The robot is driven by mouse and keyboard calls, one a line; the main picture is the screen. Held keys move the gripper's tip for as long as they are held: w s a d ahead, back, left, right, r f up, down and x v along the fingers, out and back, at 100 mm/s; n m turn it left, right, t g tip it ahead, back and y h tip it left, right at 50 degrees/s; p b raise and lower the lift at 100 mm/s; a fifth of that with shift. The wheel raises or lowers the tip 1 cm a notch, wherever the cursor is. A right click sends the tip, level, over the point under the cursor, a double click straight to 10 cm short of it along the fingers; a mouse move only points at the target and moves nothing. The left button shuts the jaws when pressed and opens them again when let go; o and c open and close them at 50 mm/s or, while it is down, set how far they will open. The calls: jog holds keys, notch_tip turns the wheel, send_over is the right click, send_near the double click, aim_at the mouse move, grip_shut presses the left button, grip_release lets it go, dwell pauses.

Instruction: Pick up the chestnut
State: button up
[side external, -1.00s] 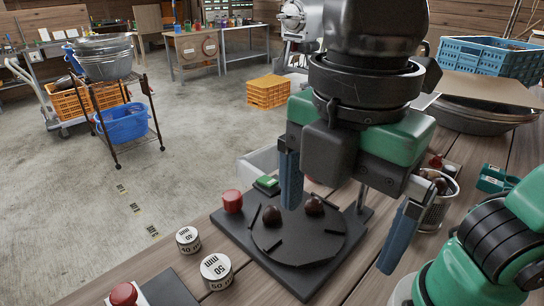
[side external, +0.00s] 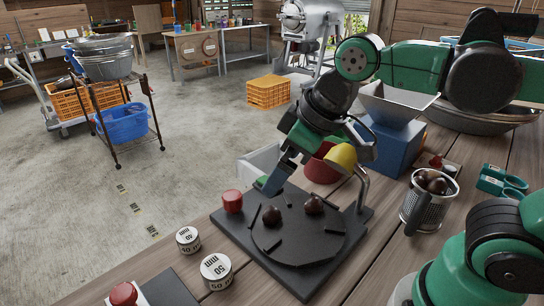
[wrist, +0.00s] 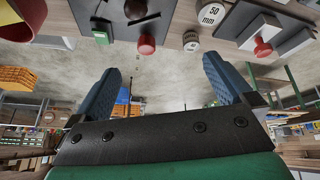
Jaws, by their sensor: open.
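Several more chestnuts (side external: 437,183) sit in a metal mesh cup at the right. My gripper (side external: 268,186) is tilted, above the plate's back left edge, apart from the chestnuts. In the wrist view my gripper (wrist: 163,64) has its blue fingers wide apart, with only floor and room between them. A brown chestnut (wrist: 135,9) shows at that view's top edge, beyond the fingers.
A red knob (side external: 232,201) stands at the plate's left corner. A red bowl (side external: 321,165), a yellow cup-like thing (side external: 341,157) and a blue box with a hopper (side external: 397,146) are behind the plate.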

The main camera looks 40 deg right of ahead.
jog(key=d+f+m, duration=0.1)
jog(key=d, duration=0.1)
jog(key=d+f+m+t, duration=0.1)
jog(key=f+m, duration=0.1)
jog(key=d+f+m+t+h, duration=0.1)
jog(key=d, duration=0.1)
jog(key=shift+w+d+f+m, duration=0.25)
jog(key=shift+d+m, duration=0.05)
jog(key=shift+d, duration=0.05)
jog(key=shift+c, duration=0.5)
jog(key=s+a+f+n+g, duration=0.1)
jog(key=s+a+f+g, duration=0.1)
jog(key=a, duration=0.3)
jog(key=s+a+f+n+g, duration=0.1)
jog(key=s+a+f+g, duration=0.2)
jog(key=s+a+g, duration=0.1)
jog(key=s+a+f+n+g+h, duration=0.1)
jog(key=s+a+f+g, duration=0.2)
jog(key=s+a+g, duration=0.1)
jog(key=shift+s+a+n, duration=0.2)
jog(key=shift+s+a, duration=0.1)
jog(key=shift+a, duration=0.3)
jog(key=shift+s+a+n, duration=0.2)
jog(key=shift+s+a, duration=0.1)
jog(key=shift+a, duration=0.25)
jog(key=shift+s+f, duration=0.35)
jog(key=shift+x, duration=2.5)
